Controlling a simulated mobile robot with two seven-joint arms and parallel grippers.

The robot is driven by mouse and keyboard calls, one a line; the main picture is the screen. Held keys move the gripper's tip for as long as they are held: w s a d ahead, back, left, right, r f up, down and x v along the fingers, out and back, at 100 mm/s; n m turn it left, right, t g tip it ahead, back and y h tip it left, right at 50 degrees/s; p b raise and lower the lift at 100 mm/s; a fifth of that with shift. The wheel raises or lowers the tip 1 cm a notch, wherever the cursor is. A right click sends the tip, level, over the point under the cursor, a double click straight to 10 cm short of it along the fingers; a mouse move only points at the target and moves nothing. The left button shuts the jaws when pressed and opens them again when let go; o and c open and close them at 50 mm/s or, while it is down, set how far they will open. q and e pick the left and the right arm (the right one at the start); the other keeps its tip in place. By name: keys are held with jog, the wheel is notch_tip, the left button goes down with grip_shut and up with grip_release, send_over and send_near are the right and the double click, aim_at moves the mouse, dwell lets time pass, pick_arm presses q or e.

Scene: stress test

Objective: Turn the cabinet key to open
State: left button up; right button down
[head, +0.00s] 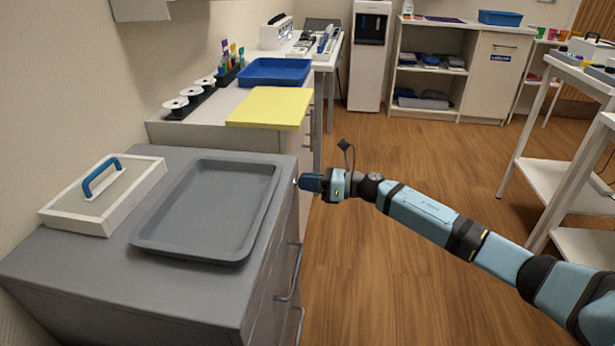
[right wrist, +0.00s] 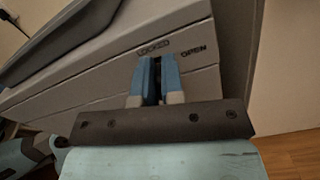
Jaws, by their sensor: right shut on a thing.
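The grey cabinet (head: 270,225) stands at the lower left in the head view, and its front also shows in the right wrist view (right wrist: 90,88). The front carries the printed words LOCKED (right wrist: 154,47) and OPEN (right wrist: 194,52). My right gripper (head: 302,182) is at the cabinet's upper front, near the far corner. In the right wrist view its blue fingers (right wrist: 155,68) are close together just below LOCKED, with OPEN to their right. They are shut on the key, which is largely hidden between them; its angle cannot be told. My left gripper is not in view.
On the cabinet top lie a grey tray (head: 160,247) and a white box with a blue handle (head: 101,176). Drawer handles (head: 292,272) stick out below. A yellow board (head: 270,107) lies on the counter beyond. The wooden floor (head: 400,290) is open.

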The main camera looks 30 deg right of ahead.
pick_arm(q)
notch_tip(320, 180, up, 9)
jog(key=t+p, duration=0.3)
jog(key=p, duration=0.2)
pick_arm(e)
jog(key=m, duration=0.6)
jog(key=shift+w+d+r, duration=0.1)
jog(key=shift+w+d, duration=0.05)
jog(key=shift+w, duration=0.05)
jog(key=m+p, duration=0.1)
jog(key=m, duration=0.1)
jog(key=m+p, duration=0.4)
jog(key=m, duration=0.1)
jog(key=shift+f, duration=0.3)
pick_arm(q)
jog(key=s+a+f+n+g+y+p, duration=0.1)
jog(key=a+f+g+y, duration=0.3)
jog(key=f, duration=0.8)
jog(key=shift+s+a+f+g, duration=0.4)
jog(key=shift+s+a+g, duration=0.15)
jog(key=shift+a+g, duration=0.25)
pick_arm(e)
jog(key=shift+w+f+m, duration=0.1)
jog(key=shift+f+m, duration=0.1)
jog(key=shift+m, duration=0.9)
jog(key=c, duration=1.2)
grip_release()
jog(key=shift+c, duration=0.2)
jog(key=shift+d, duration=0.1)
